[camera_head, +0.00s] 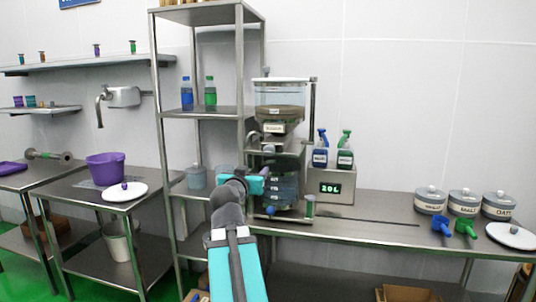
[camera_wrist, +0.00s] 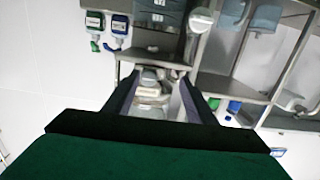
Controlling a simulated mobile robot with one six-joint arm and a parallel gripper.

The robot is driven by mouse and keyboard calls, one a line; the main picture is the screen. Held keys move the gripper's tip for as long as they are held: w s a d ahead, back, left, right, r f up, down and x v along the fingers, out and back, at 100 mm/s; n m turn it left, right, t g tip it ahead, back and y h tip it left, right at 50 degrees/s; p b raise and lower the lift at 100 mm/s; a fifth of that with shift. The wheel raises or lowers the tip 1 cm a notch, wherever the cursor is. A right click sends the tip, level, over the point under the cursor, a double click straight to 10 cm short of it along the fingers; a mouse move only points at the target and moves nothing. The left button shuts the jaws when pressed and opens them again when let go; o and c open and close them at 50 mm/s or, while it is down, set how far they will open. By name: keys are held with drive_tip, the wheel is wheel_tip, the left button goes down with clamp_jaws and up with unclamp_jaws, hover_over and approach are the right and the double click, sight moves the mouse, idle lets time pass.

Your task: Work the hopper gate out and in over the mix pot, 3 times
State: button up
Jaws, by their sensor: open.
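The hopper (camera_head: 280,95) is a clear bin with brown contents, on a metal stand in the head view. Below its spout are metal plates (camera_head: 290,145), but I cannot tell which part is the gate. A bluish vessel with labels, apparently the mix pot (camera_head: 285,190), stands lower in the stand, partly hidden by my arm. My gripper (camera_head: 264,182) is in front of the stand, near the pot's height. In the wrist view my gripper (camera_wrist: 160,88) has its two dark fingers spread apart. Pale and metal parts show beyond the gap, with nothing clearly held.
Two spray bottles (camera_head: 320,150) stand by a box reading 20L (camera_head: 335,188), right of the hopper. Several lidded canisters (camera_head: 430,200) and scoops are at the right of the bench (camera_head: 375,212). A shelf rack (camera_head: 205,112) stands close on the left. The bench middle is mostly clear.

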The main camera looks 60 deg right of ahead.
sight(269, 152)
drive_tip(key=shift+m+h, duration=0.3)
drive_tip(key=shift+h, duration=0.2)
drive_tip(key=r, duration=0.1)
drive_tip(key=s+r, duration=0.2)
drive_tip(key=shift+s+d+r, duration=0.1)
drive_tip(key=shift+d+r, duration=0.15)
drive_tip(key=shift+r, duration=0.05)
drive_tip(key=shift+d+p, duration=0.2)
drive_tip(key=shift+p, duration=0.1)
drive_tip(key=shift+p+x, duration=2.5)
drive_tip(key=shift+x, duration=4.25)
drive_tip(key=shift+f, duration=0.1)
clamp_jaws()
